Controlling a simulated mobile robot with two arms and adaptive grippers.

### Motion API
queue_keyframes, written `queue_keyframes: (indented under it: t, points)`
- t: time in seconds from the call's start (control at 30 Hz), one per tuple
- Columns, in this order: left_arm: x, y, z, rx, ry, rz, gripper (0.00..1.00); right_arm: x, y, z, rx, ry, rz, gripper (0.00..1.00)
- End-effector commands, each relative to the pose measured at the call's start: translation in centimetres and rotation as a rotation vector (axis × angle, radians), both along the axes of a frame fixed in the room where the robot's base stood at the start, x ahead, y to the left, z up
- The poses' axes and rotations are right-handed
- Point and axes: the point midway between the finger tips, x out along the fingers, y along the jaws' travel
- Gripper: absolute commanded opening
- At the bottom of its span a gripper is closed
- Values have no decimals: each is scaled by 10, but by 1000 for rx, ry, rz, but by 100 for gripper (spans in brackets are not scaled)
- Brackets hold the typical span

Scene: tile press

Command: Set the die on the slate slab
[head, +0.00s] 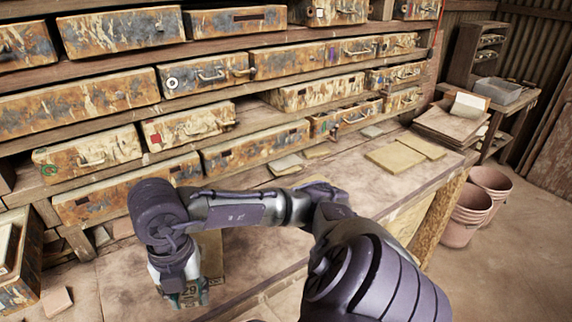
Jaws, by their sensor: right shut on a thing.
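My right gripper (180,283) points down over the lower left of the bench, with my right arm reaching across from the lower right. It is shut on a small dark greenish block with pale figures like "29" (189,293), which seems to be the die. The fingers and wrist hide part of it, and I cannot tell whether it touches the surface below. A tan slab (211,258) shows just behind the gripper, partly covered by the arm. I cannot pick out the slate slab with certainty. My left gripper is not in view.
Rusty labelled drawers (205,79) fill the shelves behind the bench (260,258). Flat tan slabs (394,157) lie at the bench's right, near a stack of sheets (448,125). Stacked pink buckets (480,200) stand on the floor at right. A small tile (56,302) lies at lower left.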

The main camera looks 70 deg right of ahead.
Motion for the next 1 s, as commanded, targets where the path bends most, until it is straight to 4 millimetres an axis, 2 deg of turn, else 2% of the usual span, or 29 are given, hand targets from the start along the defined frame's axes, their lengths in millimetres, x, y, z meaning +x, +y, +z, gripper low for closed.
queue_keyframes:
  t: [0.27,0.37,0.73,0.83,1.0]
  points:
    - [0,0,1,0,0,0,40,5,0,-2,2,-2,-14,0]
    - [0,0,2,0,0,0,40,18,0,-9,3,-1,-15,0]
    - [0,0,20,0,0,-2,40,95,0,-53,1,-2,-14,0]
    - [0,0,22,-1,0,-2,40,109,0,-61,1,-3,-13,0]
    - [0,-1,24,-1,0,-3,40,117,0,-70,0,-3,-10,0]
